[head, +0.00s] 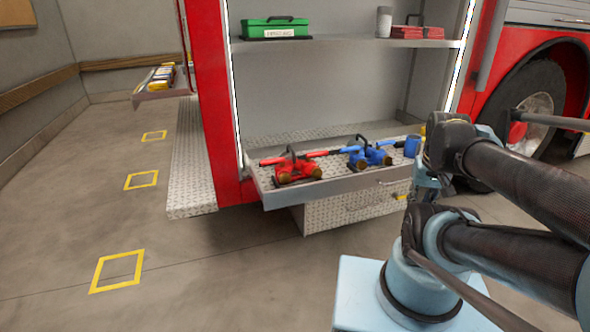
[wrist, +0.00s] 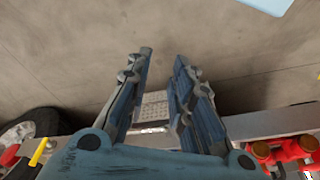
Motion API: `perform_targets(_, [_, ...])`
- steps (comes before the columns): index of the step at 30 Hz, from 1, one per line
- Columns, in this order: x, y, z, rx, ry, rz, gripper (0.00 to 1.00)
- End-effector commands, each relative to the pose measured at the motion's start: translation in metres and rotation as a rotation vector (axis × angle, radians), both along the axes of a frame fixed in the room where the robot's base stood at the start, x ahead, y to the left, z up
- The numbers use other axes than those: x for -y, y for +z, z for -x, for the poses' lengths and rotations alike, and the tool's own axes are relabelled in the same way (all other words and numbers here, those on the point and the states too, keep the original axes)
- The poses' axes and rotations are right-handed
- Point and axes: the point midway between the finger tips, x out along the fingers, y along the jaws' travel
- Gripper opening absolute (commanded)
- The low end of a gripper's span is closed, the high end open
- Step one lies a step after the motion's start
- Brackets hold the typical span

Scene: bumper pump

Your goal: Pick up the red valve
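The red valve (head: 297,170) stands on the pulled-out tray of the truck, left of the blue valve (head: 369,156). It has a black handle on top and brass-coloured caps. Part of the red valve also shows at the lower right edge of the wrist view (wrist: 292,152). My gripper (head: 424,190) is in front of the tray's right end, apart from the red valve and to its right, partly hidden by my arm. In the wrist view my gripper (wrist: 164,57) is open, with nothing between the fingers.
The tray (head: 345,184) sticks out over a diamond-plate step. A shelf (head: 340,44) above holds a green toolbox (head: 275,28), a grey canister (head: 384,22) and red boxes (head: 418,32). A wheel (head: 538,98) is at right. The floor at left is clear, with yellow squares.

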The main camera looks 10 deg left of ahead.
Motion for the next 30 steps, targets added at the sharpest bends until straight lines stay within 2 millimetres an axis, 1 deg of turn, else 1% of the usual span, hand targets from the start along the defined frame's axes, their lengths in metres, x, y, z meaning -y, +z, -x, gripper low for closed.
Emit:
perform_targets(2, [-0.004, 0.007, -0.004, -0.004, 0.009, -0.011, 0.21])
perform_targets(5, [-0.012, 0.022, -0.017, -0.018, 0.03, -0.035, 0.21])
perform_targets(11, [-0.042, 0.061, -0.053, -0.058, 0.095, -0.109, 0.21])
perform_targets(15, [-0.068, 0.086, -0.081, -0.088, 0.143, -0.162, 0.21])
perform_targets(21, [-0.107, 0.116, -0.123, -0.134, 0.215, -0.237, 0.21])
perform_targets(26, [-0.143, 0.135, -0.157, -0.173, 0.273, -0.295, 0.21])
perform_targets(30, [-0.176, 0.149, -0.186, -0.206, 0.325, -0.346, 0.21])
